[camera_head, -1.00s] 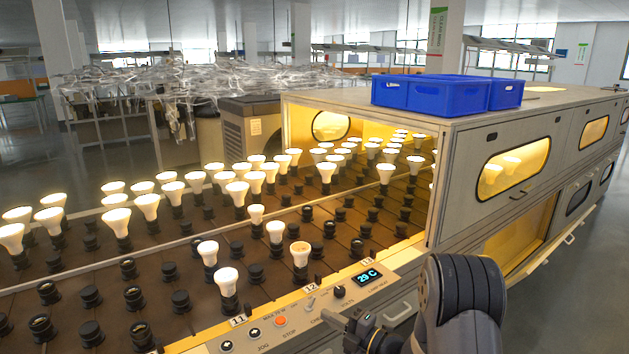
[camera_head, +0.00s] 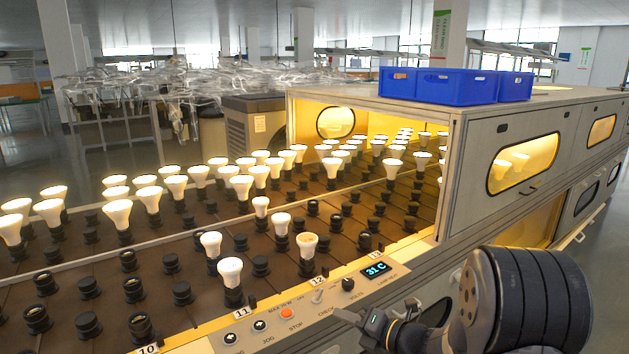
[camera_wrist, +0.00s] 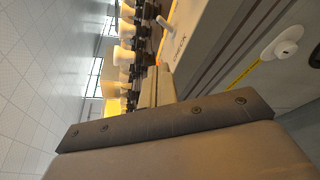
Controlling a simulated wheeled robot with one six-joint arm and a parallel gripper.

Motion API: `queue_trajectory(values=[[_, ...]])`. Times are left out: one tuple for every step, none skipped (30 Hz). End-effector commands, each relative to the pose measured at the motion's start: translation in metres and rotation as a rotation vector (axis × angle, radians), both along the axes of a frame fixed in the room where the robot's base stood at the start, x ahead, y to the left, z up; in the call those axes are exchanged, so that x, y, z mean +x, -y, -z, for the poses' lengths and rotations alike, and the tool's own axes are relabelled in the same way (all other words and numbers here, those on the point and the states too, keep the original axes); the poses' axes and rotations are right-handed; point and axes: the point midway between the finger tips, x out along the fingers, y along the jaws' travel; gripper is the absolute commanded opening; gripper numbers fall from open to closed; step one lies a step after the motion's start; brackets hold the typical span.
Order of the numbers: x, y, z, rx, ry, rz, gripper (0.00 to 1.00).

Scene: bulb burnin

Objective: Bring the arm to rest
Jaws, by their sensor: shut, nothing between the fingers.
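My gripper (camera_head: 347,316) is at the lower right of the head view, in front of the control panel (camera_head: 312,306). It is shut and empty. My forearm and a large black joint stand right of it. In the wrist view my gripper's fingers (camera_wrist: 160,85) lie together beyond the dark bolted bar, with the panel edge and a row of bulbs behind them. The panel has buttons, a toggle, a black knob and a display (camera_head: 376,270) that reads 31 C.
The conveyor (camera_head: 60,309) carries many lit bulbs and empty black sockets into the lit oven opening. One bulb (camera_head: 306,245) at the near edge looks orange-tinted. Blue crates (camera_head: 443,84) sit on the oven's top (camera_head: 556,97). Open floor shows at the far right.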

Motion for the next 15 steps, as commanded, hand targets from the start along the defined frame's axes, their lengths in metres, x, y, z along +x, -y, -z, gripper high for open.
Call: queue_trajectory(values=[[-0.0027, 0.0037, -0.0018, 0.000, 0.000, 0.001, 0.00], [-0.0040, 0.0051, -0.0020, -0.001, 0.000, 0.000, 0.00], [-0.0054, 0.0067, -0.0022, 0.000, -0.001, 0.001, 0.00], [-0.0062, 0.0077, -0.0022, 0.001, 0.000, 0.001, 0.00], [-0.0069, 0.0066, -0.0028, -0.003, 0.002, -0.003, 0.00], [-0.0076, 0.0057, -0.0028, -0.008, 0.004, -0.008, 0.00], [-0.0078, 0.0054, -0.0028, -0.010, 0.006, -0.009, 0.00], [-0.0080, 0.0052, -0.0028, -0.011, 0.006, -0.010, 0.00], [-0.0080, 0.0051, -0.0026, -0.012, 0.007, -0.011, 0.00], [-0.0080, 0.0051, -0.0025, -0.012, 0.006, -0.010, 0.00], [-0.0080, 0.0050, -0.0025, -0.012, 0.007, -0.011, 0.00], [-0.0080, 0.0050, -0.0024, -0.011, 0.006, -0.011, 0.00], [-0.0080, 0.0050, -0.0024, -0.011, 0.006, -0.011, 0.00], [-0.0079, 0.0050, -0.0024, -0.011, 0.006, -0.011, 0.00], [-0.0078, 0.0049, -0.0023, -0.011, 0.006, -0.011, 0.00]])
